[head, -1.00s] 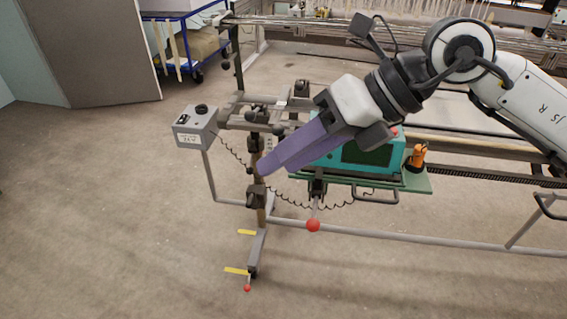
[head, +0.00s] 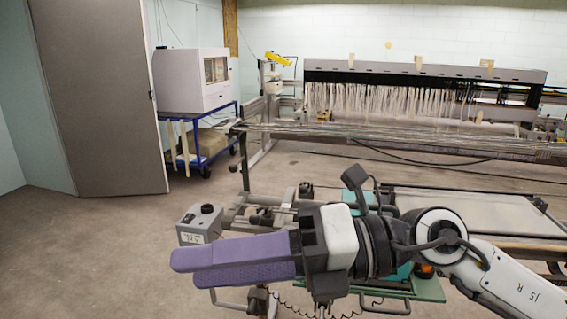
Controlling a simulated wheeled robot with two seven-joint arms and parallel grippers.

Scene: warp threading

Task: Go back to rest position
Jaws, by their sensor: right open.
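My right gripper (head: 178,267) reaches in from the right of the head view, its purple fingers pointing left and seen from the side. The two fingers lie one above the other in the picture, and nothing shows held in them. The gripper is in front of the machine frame and hides part of it. The grey control box (head: 200,224) shows just above the fingers. My left gripper is not in the head view.
A green tray (head: 428,291) on the machine frame shows below my right arm. The loom (head: 425,76) with white threads stands at the back. A blue cart (head: 209,148) carries a white cabinet (head: 193,79). The floor (head: 80,250) at the left is clear.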

